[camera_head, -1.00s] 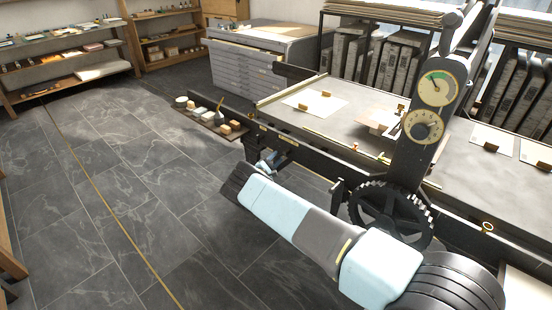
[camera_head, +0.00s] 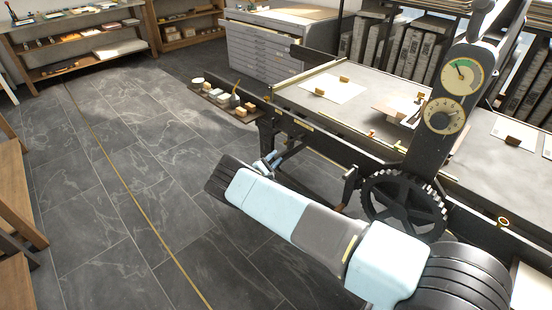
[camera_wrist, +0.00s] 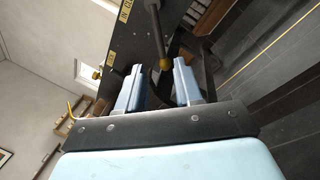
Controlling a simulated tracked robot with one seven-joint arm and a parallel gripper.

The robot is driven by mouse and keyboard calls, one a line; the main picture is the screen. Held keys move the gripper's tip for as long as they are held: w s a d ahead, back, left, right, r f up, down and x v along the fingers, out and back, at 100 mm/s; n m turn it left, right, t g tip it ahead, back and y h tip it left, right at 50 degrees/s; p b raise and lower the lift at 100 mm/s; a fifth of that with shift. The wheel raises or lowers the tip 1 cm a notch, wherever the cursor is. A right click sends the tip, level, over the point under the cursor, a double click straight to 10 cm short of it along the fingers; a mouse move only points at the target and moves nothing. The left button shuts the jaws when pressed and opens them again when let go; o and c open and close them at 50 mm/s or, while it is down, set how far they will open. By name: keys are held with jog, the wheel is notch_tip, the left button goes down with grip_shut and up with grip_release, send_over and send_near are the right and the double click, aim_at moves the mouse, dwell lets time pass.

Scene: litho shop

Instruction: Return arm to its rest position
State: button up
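My light blue and grey arm reaches from the lower right toward the middle of the head view. My gripper (camera_head: 268,162) is at its far end, close to the side of the press (camera_head: 345,92). In the wrist view the two blue fingers of my gripper (camera_wrist: 158,90) stand apart with a gap between them. Nothing is held in the gap. A dark rod with a yellow-brown knob (camera_wrist: 165,64) shows beyond the fingertips; I cannot tell how far off it is.
The press carries a toothed wheel (camera_head: 405,207) and a column with two dials (camera_head: 448,95) beside my arm. A low shelf with small items (camera_head: 226,99) juts out at the press's end. Wooden furniture (camera_head: 18,190) stands at the left edge. The tiled floor (camera_head: 130,190) between is clear.

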jog(key=w+d+r+m+g+h, duration=0.1)
jog(key=d+r+m+g+h, duration=0.1)
jog(key=d+r+m+g, duration=0.55)
jog(key=w+d+r+m+g+h, duration=0.1)
jog(key=d+r+m+g, duration=0.1)
jog(key=d+r, duration=0.9)
jog(key=s+d+r+m+g+y, duration=0.2)
jog(key=s+d+r, duration=0.15)
jog(key=r, duration=0.35)
jog(key=s+d+r+m+g+y, duration=0.1)
jog(key=s+d+r+g, duration=0.2)
jog(key=r, duration=0.4)
jog(key=s+d+r+m+y, duration=0.2)
jog(key=s+d+r, duration=0.15)
jog(key=r, duration=0.45)
jog(key=s+d+r+m+y, duration=0.1)
jog(key=s+d+r+y, duration=0.2)
jog(key=s+r, duration=0.55)
jog(key=s+d+r+m+y, duration=0.25)
jog(key=s+r, duration=0.35)
jog(key=s, duration=0.6)
jog(key=s+r+t+y, duration=0.1)
jog(key=s, duration=1)
jog(key=s+r+m+t+y, duration=0.1)
jog(key=s+t+y, duration=0.1)
jog(key=s, duration=1)
jog(key=shift+a+r, duration=0.3)
jog(key=shift+r, duration=0.1)
